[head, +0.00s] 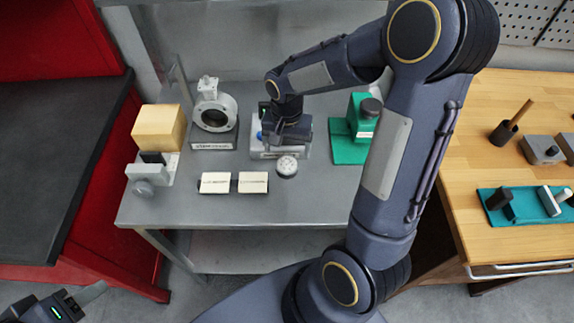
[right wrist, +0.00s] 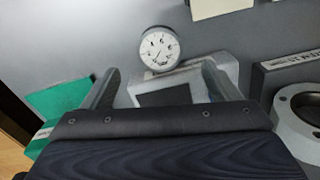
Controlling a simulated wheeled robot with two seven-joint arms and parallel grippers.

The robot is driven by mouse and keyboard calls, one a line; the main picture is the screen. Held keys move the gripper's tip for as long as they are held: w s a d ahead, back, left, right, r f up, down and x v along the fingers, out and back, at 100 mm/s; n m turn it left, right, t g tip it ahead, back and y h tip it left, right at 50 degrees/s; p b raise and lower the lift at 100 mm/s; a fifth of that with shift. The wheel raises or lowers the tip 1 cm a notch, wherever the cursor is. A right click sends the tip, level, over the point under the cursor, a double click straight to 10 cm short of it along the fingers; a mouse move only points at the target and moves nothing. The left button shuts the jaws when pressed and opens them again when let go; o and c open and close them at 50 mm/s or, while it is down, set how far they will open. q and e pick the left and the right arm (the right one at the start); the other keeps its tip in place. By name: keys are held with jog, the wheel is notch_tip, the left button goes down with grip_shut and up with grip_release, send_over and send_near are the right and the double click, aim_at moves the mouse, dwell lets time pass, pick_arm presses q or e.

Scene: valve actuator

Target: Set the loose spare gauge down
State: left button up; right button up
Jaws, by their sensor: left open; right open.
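The loose gauge (head: 287,166) is a small round piece with a white dial. It rests on the grey table with its dial facing up, near the front of a grey block. In the right wrist view the gauge (right wrist: 159,48) lies just beyond the fingertips, apart from them. My right gripper (head: 284,138) is over the grey block, behind the gauge; in its wrist view the two fingers (right wrist: 160,70) are spread with nothing between them. My left gripper (head: 72,303) is at the lower left corner, away from the table, open and empty.
Two white label plates (head: 234,183) lie left of the gauge. A flanged valve body (head: 214,114), a yellow box (head: 158,128) and a green fixture (head: 352,138) stand around. A wooden bench (head: 520,235) is at the right. The grey table's front strip (head: 240,212) is clear.

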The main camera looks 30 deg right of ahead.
aim_at(287, 163)
notch_tip(287, 163, down, 8)
jog(key=shift+w+d+r+p, duration=0.1)
jog(key=shift+p, duration=0.55)
jog(key=c, duration=1.3)
jog(key=shift+o, duration=0.2)
jog(key=shift+r, duration=0.1)
jog(key=shift+r, duration=0.1)
jog(key=shift+r, duration=0.25)
notch_tip(287, 163, up, 2)
jog(key=shift+r, duration=0.15)
jog(key=s+a+r+b, duration=0.2)
jog(key=s+a+r, duration=0.6)
jog(key=s+r, duration=0.2)
jog(key=shift+s+b, duration=0.3)
jog(key=shift+s, duration=0.55)
